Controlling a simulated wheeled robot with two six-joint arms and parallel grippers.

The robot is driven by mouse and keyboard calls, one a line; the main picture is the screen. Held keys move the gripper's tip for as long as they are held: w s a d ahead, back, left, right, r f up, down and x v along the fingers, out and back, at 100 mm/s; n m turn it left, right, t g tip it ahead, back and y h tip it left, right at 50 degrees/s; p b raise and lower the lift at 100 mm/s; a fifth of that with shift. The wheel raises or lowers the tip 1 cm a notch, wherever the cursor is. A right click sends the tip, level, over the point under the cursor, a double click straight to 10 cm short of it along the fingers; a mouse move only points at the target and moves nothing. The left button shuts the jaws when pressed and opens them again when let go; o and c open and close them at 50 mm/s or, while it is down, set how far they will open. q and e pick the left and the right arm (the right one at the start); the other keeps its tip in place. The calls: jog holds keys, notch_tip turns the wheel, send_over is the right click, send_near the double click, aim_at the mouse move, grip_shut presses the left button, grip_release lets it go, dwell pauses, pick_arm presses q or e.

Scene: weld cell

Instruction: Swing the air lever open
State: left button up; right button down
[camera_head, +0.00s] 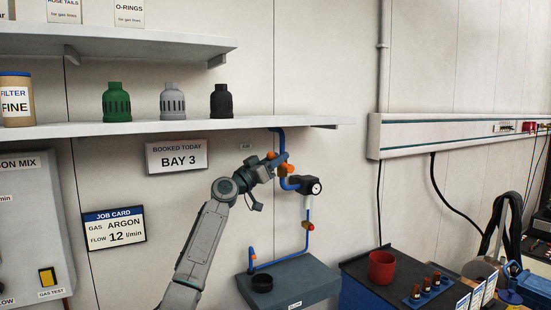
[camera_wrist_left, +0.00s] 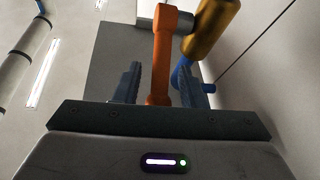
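The air lever is an orange bar; a bit of it (camera_head: 271,155) shows by the blue air pipe (camera_head: 282,141) under the lower shelf. In the left wrist view the lever (camera_wrist_left: 162,60) stands upright between my fingers. My left gripper (camera_head: 268,166) is at the lever; in its wrist view the fingers (camera_wrist_left: 161,85) are apart, one on each side of the lever. A gap shows on the left of the lever; the right finger is close to it. A brass valve body (camera_wrist_left: 212,30) sits to the right of it. My right gripper is out of view.
A dark round gauge (camera_head: 313,186) hangs on the pipe just right of my gripper. The lower shelf (camera_head: 200,127) with several caps lies above. A grey box (camera_head: 290,284) and a red cup (camera_head: 382,267) stand below.

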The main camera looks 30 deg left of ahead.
pick_arm(q)
jog(key=shift+c, duration=0.3)
